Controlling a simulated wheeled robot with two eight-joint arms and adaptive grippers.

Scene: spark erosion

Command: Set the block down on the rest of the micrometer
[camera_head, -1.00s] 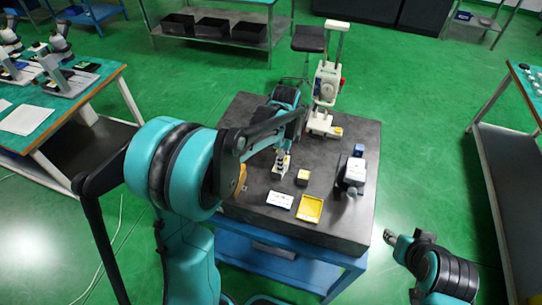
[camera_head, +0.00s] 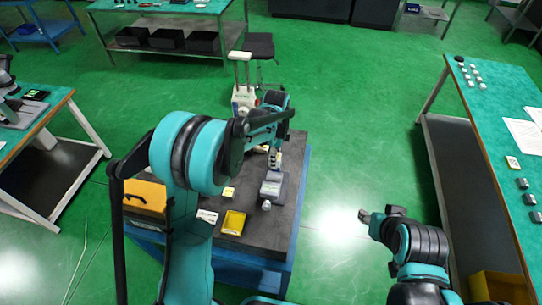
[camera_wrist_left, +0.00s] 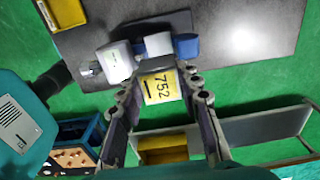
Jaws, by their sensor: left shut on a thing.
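The block (camera_wrist_left: 160,87), yellow-faced and marked 752, is between the fingers of my left gripper (camera_wrist_left: 162,95) in the left wrist view. That gripper is shut on it. In the head view my left gripper (camera_head: 275,160) is at the far end of the micrometer (camera_head: 271,186), a grey bench instrument with a silver knob. There the block is mostly hidden. In the wrist view the micrometer (camera_wrist_left: 115,62) lies just beyond the block, and I cannot tell whether they touch. The rest is hidden. My right gripper (camera_head: 365,216) is away from the table over the floor; its jaws are too small to read.
A yellow tray (camera_head: 233,222), a white card (camera_head: 207,216) and a small yellow-topped block (camera_head: 229,192) lie left of the micrometer on the dark slab (camera_head: 262,243). A white column instrument (camera_head: 243,95) stands at the back. Open floor lies right of the slab.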

